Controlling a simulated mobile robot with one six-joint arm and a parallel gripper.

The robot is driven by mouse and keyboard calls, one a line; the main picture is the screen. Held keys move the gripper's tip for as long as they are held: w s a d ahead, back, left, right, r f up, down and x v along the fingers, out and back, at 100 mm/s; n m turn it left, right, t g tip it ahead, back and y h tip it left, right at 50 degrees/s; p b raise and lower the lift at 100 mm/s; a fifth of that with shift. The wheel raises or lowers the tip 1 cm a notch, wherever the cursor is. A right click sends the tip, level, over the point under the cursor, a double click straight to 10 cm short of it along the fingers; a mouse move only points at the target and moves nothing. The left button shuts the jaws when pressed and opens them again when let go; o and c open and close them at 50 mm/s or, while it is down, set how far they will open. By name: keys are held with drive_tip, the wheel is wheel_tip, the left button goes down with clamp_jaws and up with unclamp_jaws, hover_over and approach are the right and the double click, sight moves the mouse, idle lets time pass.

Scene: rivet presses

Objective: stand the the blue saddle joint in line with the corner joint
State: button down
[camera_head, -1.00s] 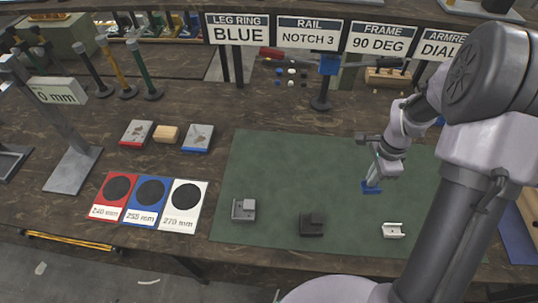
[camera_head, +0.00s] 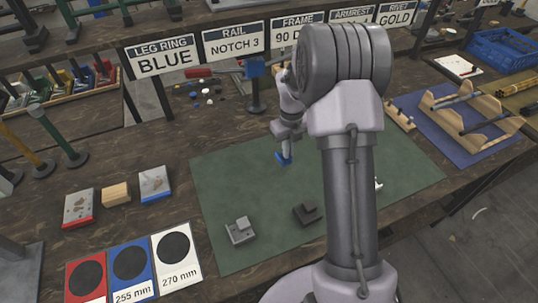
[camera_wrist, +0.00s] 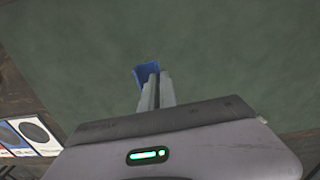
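The blue saddle joint (camera_head: 283,158) is at the tips of my gripper (camera_head: 284,152), over the back part of the green mat (camera_head: 225,180). In the wrist view the blue joint (camera_wrist: 146,72) shows just beyond the nearly closed fingers (camera_wrist: 155,90). Its height above the mat is hard to tell. On the mat are a grey stepped joint (camera_head: 241,230), a dark joint (camera_head: 307,214) and a white piece (camera_head: 378,183) partly hidden behind my arm. I cannot tell for sure which is the corner joint.
Signs (camera_head: 163,57) stand behind the mat, with a blue-topped post (camera_head: 255,85) near its back edge. Coloured cards (camera_head: 132,268) and small blocks (camera_head: 116,194) lie left. A wooden rack (camera_head: 470,115) stands right. The mat around the held joint is clear.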

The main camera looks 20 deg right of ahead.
hover_over(271, 159)
drive_tip(key=shift+s+d+f+b, duration=0.15)
drive_tip(key=shift+s+f+b, duration=0.05)
drive_tip(key=shift+f+b, duration=0.2)
drive_tip(key=f+b, duration=0.1)
drive_tip(key=f, duration=0.1)
drive_tip(key=f+b, duration=0.1)
drive_tip(key=shift+w+a+f, duration=0.2)
drive_tip(key=shift+f, duration=0.15)
drive_tip(key=shift+r, duration=0.2)
drive_tip(key=c, duration=2.1)
unclamp_jaws()
drive_tip(key=shift+f, duration=0.25)
drive_tip(key=o, duration=0.4)
drive_tip(key=shift+o, duration=0.3)
drive_tip(key=shift+r, duration=0.1)
